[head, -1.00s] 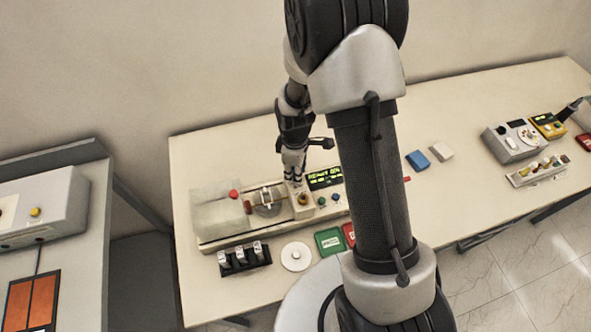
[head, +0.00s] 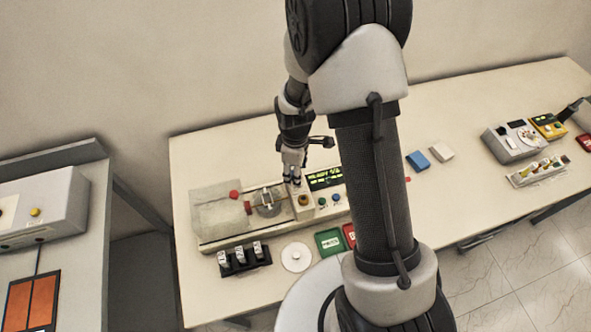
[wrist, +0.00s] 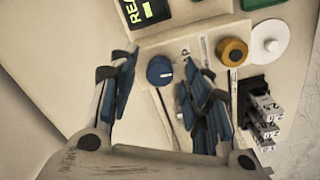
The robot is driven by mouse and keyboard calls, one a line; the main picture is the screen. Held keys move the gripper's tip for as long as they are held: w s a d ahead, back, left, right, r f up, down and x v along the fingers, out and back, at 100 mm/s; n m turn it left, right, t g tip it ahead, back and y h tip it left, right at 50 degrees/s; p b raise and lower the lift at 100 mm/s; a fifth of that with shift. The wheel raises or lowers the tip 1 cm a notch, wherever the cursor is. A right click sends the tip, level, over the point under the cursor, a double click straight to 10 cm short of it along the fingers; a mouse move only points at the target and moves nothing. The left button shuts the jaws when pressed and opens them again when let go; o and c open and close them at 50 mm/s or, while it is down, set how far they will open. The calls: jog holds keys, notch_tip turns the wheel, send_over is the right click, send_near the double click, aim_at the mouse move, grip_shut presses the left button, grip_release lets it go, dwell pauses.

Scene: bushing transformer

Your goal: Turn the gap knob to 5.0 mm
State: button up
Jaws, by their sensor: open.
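A blue knob (wrist: 160,70) with a white pointer line shows in the wrist view, on a pale housing (head: 300,208). My gripper (head: 292,174) is open above the housing in the head view. In the wrist view its blue-padded fingers (wrist: 157,78) stand apart, one on each side of the blue knob in the picture; I see no clear contact. An orange knob (wrist: 232,52) sits on the housing's front, and it also shows in the head view (head: 303,200).
A clear-covered test rig (head: 216,210) with a red knob is left of the housing. In front are a black rack (head: 245,264) of white blocks, a white disc (head: 296,257) and a green tray (head: 329,242). Blue (head: 418,159) and white blocks (head: 441,151) lie right.

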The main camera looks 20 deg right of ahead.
notch_tip(320, 180, up, 12)
jog(key=shift+s+f, duration=0.15)
jog(key=shift+f, duration=0.1)
dwell(0.6)
